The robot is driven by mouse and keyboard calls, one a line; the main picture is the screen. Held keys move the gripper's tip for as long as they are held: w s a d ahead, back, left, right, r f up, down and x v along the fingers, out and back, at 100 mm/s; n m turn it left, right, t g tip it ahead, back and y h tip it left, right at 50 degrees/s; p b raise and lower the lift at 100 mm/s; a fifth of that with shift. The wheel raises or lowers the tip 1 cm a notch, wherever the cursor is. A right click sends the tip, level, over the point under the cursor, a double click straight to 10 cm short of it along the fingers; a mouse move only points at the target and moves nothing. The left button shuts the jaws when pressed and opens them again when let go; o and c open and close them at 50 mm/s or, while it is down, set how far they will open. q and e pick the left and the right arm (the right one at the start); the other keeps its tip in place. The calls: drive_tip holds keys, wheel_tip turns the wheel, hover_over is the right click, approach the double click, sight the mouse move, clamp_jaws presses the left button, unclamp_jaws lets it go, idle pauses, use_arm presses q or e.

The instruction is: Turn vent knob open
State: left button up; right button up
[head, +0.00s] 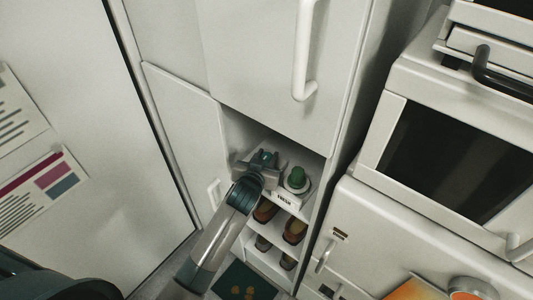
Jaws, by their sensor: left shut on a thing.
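My left gripper (258,167) reaches into the open niche of the white cabinet. It is shut on a green-teal knob (265,157), which is mostly hidden by the fingers. Just right of the gripper is a second green knob (297,178) on a round white base, free of the fingers. A small white label (285,198) with dark lettering, perhaps "FRESH", sits in front of it. I cannot tell from here which way the held knob is turned. My right gripper is not in view.
Shelves below the niche hold several brown shoes (294,230). A cabinet door with a white handle (304,78) hangs above. A white appliance with a dark window (445,150) stands at right. A wall with posters (45,190) is at left.

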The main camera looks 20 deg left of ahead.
use_arm(q)
drive_tip(key=shift+r+m+h+p, duration=0.1)
drive_tip(key=shift+m+h+p, duration=0.45)
drive_tip(key=shift+m+h, duration=0.3)
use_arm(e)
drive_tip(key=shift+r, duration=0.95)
use_arm(q)
drive_tip(key=o, duration=1.1)
drive_tip(key=shift+c, duration=0.2)
drive_tip(key=shift+s, duration=0.15)
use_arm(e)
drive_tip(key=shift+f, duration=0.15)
use_arm(q)
drive_tip(key=shift+s+r, duration=0.15)
drive_tip(key=shift+s, duration=0.4)
drive_tip(key=b+v, duration=0.3)
drive_tip(key=v, duration=1.3)
drive_tip(key=shift+r+b, duration=0.2)
drive_tip(key=shift+b, duration=0.1)
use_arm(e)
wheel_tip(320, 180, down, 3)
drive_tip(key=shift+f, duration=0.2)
use_arm(q)
drive_tip(key=shift+w+a, duration=0.1)
drive_tip(key=shift+w, duration=0.05)
